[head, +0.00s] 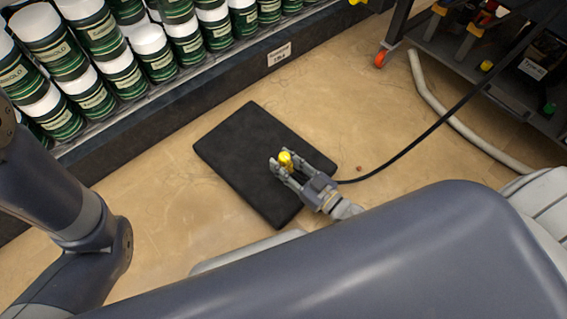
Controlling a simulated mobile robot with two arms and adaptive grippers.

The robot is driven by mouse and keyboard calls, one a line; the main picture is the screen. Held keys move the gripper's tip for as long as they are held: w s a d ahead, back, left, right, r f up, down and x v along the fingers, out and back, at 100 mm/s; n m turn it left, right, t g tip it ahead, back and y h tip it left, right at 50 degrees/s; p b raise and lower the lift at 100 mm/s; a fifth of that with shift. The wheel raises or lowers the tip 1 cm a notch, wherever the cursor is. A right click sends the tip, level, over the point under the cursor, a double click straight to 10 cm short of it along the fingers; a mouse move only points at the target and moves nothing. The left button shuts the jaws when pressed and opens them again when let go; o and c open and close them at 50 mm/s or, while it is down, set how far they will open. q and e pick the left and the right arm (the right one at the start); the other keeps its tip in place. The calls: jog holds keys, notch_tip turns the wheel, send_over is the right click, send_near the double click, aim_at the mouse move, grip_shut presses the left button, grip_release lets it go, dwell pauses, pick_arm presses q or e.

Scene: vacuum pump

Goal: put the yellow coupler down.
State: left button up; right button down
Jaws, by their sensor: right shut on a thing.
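The yellow coupler (286,160) is a small yellow piece between the fingers of my right gripper (281,166). The gripper is shut on it and reaches in from the lower right. Gripper and coupler show over the black mat (232,142) on the floor. I cannot tell whether the coupler touches the mat or is held above it. My left arm shows at the left edge, but its gripper is out of view.
Shelves of green and white cans (155,53) stand at the upper left. A dark cart (497,88) with an orange caster stands at the upper right. A black cable (430,130) runs towards my right gripper. A pale hose (455,121) lies on the bare tan floor.

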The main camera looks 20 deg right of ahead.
jog(key=shift+r, duration=0.1)
jog(key=c, duration=1.2)
grip_release()
jog(key=shift+f, duration=0.2)
jog(key=shift+r, duration=0.15)
